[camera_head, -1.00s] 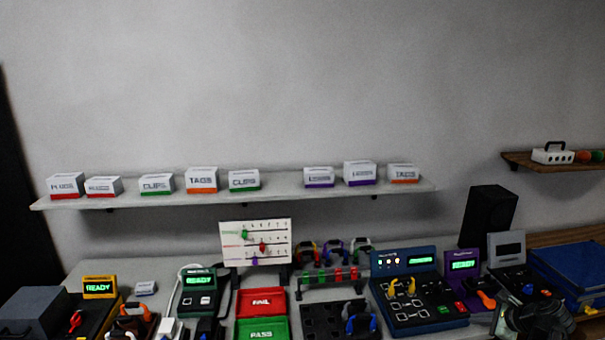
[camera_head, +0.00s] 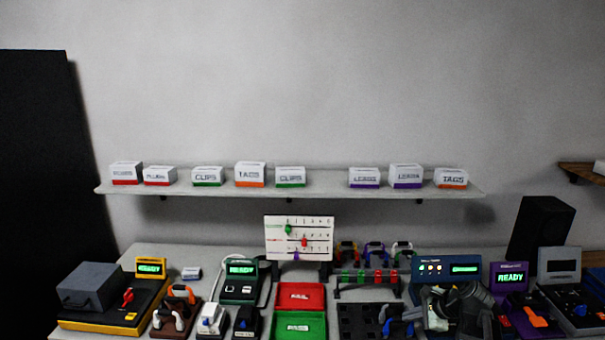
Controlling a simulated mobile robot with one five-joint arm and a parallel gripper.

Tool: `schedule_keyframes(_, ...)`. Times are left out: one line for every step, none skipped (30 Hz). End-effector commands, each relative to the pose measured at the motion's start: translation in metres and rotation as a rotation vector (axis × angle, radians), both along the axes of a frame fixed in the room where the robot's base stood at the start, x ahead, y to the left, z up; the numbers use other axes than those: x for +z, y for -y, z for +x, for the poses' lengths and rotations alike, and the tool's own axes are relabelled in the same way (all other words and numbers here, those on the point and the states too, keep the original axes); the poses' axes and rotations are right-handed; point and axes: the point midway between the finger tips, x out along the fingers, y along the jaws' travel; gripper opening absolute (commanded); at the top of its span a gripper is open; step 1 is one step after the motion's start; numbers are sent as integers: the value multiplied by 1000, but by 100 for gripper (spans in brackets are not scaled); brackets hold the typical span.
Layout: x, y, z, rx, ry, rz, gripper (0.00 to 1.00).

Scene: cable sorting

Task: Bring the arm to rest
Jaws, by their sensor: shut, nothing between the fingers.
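My gripper (camera_head: 462,312) shows as a dark grey shape at the bottom right of the picture, in front of the blue tester (camera_head: 433,268). It is shut and holds nothing. It hides most of the tester's lower panel. I cannot tell whether it touches anything there, and the fingertips are hard to make out against the dark parts.
The bench holds a red tray (camera_head: 300,296), a green tray (camera_head: 299,326), a purple READY unit (camera_head: 510,278) and a yellow-edged station (camera_head: 105,290). A shelf (camera_head: 330,190) with several labelled boxes runs above. A black speaker (camera_head: 541,228) stands at right.

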Motion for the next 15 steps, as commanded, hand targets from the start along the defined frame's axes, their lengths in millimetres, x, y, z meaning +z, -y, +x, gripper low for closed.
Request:
schedule_keyframes(-6, -47, 2, 107, -14, -43, 0)
schedule_keyframes(-9, -70, 1, 171, -23, -74, 0)
schedule_keyframes(-14, -98, -2, 257, -31, -119, 0)
schedule_keyframes(-18, -118, -5, 325, -37, -154, 0)
schedule_keyframes(-22, -137, -10, 393, -42, -190, 0)
schedule_keyframes(-26, -159, -16, 484, -45, -241, 0)
schedule_keyframes(-30, -173, -22, 551, -49, -278, 0)
schedule_keyframes(-33, -187, -27, 620, -52, -315, 0)
schedule_keyframes(-37, -202, -36, 712, -54, -367, 0)
schedule_keyframes(-40, -212, -43, 783, -57, -408, 0)
schedule_keyframes(-43, -221, -50, 858, -60, -450, 0)
schedule_keyframes(-47, -230, -62, 971, -64, -513, 0)
schedule_keyframes(-49, -232, -70, 1052, -70, -560, 0)
schedule_keyframes(-51, -229, -76, 1122, -78, -601, 0)
schedule_keyframes(-53, -221, -84, 1203, -89, -648, 0)
